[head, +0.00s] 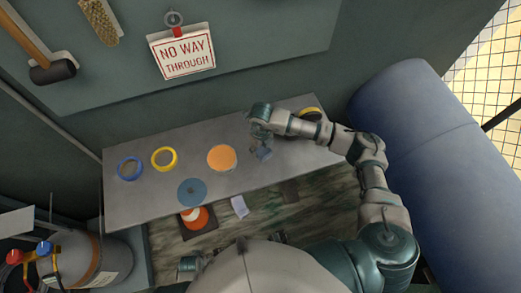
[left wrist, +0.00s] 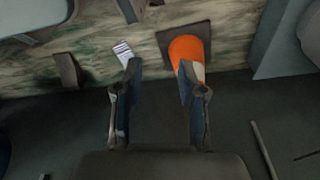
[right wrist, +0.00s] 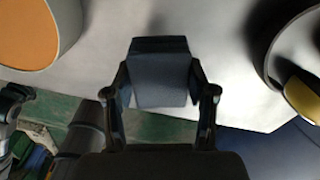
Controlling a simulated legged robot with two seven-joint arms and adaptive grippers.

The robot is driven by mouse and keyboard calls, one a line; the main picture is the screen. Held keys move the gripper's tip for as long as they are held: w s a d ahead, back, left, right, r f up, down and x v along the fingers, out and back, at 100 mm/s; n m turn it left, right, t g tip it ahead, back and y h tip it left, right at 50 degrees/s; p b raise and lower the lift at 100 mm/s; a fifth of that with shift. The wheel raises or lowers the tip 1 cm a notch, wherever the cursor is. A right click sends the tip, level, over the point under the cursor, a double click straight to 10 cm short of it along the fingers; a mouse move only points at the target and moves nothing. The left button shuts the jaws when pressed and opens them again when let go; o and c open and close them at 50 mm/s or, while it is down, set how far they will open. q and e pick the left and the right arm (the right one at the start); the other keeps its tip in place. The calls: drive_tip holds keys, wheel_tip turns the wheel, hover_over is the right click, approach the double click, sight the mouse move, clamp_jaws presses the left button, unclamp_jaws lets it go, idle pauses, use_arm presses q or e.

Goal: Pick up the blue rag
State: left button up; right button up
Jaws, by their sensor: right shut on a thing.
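The blue rag (head: 264,153) is a small, folded, dark blue-grey block. It shows large between the fingers in the right wrist view (right wrist: 160,85). My right gripper (head: 261,141) is shut on it, with one finger on each side, over the right part of the grey table (head: 230,139). A soft shadow lies on the tabletop beyond the rag; I cannot tell exactly how far it is above the table. My left gripper (left wrist: 158,78) is open and empty, pointing down over the floor.
Yellow tape (head: 164,157), blue tape (head: 130,168), an orange-topped can (head: 221,157) and a blue disc (head: 192,192) stand on the table. Black-and-yellow rolls (head: 310,114) sit right of the gripper. An orange-and-white cone (head: 196,219) and a gas cylinder (head: 95,262) stand below. A large blue cylinder (head: 430,150) is at right.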

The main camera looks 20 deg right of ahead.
drive_tip(key=s+a+r, duration=0.2)
drive_tip(key=s+a, duration=0.1)
drive_tip(key=s, duration=1.2)
drive_tip(key=shift+s+r, duration=0.2)
drive_tip(key=shift+s, duration=0.15)
